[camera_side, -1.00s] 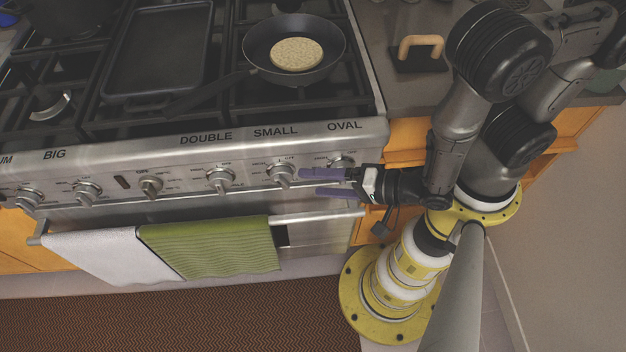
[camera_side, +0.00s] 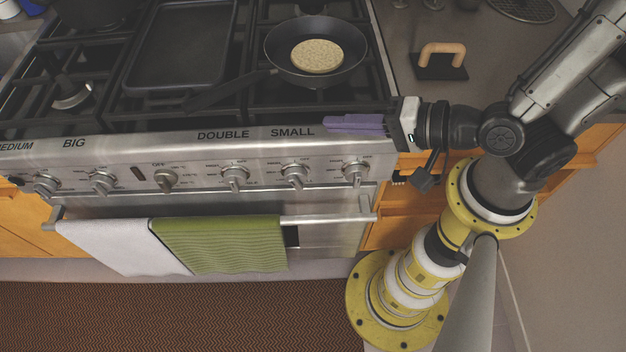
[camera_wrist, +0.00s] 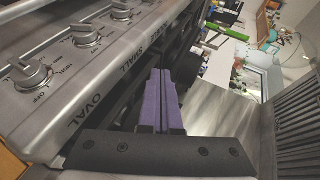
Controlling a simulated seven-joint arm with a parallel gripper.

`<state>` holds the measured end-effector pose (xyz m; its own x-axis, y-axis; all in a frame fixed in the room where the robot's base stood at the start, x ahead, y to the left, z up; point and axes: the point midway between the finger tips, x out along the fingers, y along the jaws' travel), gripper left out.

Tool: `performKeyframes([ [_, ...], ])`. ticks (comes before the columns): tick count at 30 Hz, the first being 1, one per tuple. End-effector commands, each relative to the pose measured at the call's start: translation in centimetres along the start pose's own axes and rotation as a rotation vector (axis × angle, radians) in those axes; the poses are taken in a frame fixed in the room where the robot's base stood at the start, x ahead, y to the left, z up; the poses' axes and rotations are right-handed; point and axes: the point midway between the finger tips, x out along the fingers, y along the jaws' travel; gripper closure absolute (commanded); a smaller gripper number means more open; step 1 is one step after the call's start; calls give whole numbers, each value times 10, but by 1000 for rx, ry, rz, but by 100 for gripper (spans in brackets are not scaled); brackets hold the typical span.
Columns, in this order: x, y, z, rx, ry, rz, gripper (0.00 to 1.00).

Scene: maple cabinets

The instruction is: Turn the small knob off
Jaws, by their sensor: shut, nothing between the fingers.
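The small knob (camera_side: 295,174) is a silver knob on the front of the stove, below the printed word SMALL. In the wrist view the same knob (camera_wrist: 85,36) is the middle of three at upper left; its exact setting is too small to read. My gripper (camera_side: 328,123) has purple fingers that are shut together with nothing between them. It is at the panel's top edge, above and right of the small knob, apart from it, and covers the OVAL label in the side view. In the wrist view the fingers (camera_wrist: 160,74) point away along the stove.
The oval knob (camera_side: 355,173) is right of the small knob, the double knob (camera_side: 234,177) left. A pan (camera_side: 315,70) holding a flat round food sits on the stovetop behind my gripper. White (camera_side: 108,245) and green (camera_side: 218,243) towels hang from the oven handle (camera_side: 330,218).

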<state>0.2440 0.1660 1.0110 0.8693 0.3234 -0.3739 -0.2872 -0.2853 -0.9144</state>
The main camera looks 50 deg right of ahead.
Motion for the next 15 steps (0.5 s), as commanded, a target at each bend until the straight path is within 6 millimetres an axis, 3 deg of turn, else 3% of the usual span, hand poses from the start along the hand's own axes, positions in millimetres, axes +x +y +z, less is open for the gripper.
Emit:
performKeyframes([
  [1, -6, -15, -2, 9, -3, -9, 100],
  [2, -6, -17, -5, -5, 13, 6, 100],
  [9, -7, -11, -40, -171, 182, 218, 100],
  [15, -16, -2, -46, -276, 185, 428, 100],
])
